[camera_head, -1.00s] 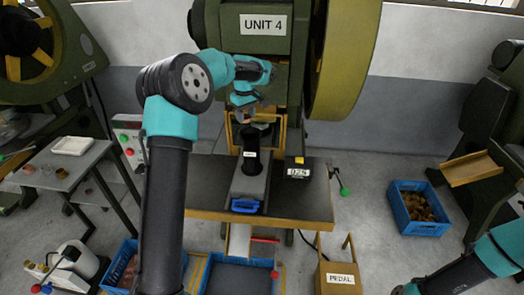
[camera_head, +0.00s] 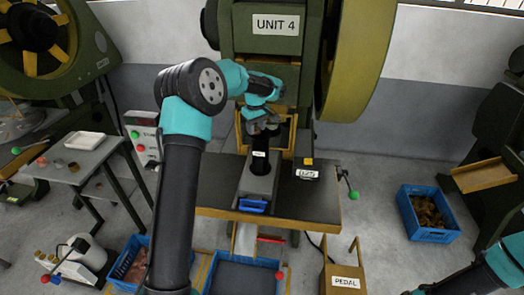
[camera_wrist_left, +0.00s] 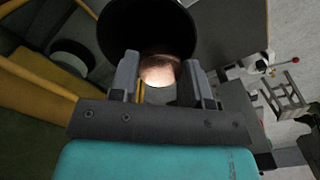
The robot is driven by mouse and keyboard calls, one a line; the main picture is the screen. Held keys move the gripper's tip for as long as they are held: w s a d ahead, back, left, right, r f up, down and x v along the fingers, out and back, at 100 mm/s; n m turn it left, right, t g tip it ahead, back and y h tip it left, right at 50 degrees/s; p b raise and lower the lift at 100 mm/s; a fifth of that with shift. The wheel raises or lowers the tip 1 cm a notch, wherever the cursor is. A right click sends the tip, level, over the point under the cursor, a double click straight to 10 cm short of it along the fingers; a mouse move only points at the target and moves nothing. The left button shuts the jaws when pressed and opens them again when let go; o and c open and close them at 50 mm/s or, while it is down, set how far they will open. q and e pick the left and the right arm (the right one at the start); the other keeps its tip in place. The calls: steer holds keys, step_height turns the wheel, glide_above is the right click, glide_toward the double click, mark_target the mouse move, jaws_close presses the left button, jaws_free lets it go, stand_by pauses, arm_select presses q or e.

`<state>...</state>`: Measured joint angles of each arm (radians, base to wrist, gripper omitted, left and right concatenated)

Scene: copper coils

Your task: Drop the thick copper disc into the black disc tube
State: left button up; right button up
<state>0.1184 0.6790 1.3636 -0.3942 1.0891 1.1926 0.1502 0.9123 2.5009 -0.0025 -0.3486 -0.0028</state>
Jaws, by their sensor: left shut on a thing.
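The black disc tube (camera_head: 259,162) stands upright with a white label on the grey block of the press table. My left gripper (camera_head: 263,127) is right at the tube's top in the head view. In the left wrist view my left gripper (camera_wrist_left: 158,80) is shut on the copper disc (camera_wrist_left: 158,70), which shows between its two fingers. The dark round mouth of the tube (camera_wrist_left: 122,28) is just beyond the disc, and the disc overlaps its rim in the picture. I cannot tell whether disc and tube touch. My right arm shows at the lower right; its gripper is out of view.
The press stands behind the tube. A blue crate (camera_head: 427,236) of copper pieces is on the floor at right. A grey side table (camera_head: 62,172) is at left.

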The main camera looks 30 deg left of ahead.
arm_select(q)
steer(key=shift+f, duration=0.15)
steer(key=o, duration=1.1)
step_height(320, 180, up, 17)
steer(key=shift+r, duration=0.2)
stand_by(0.7)
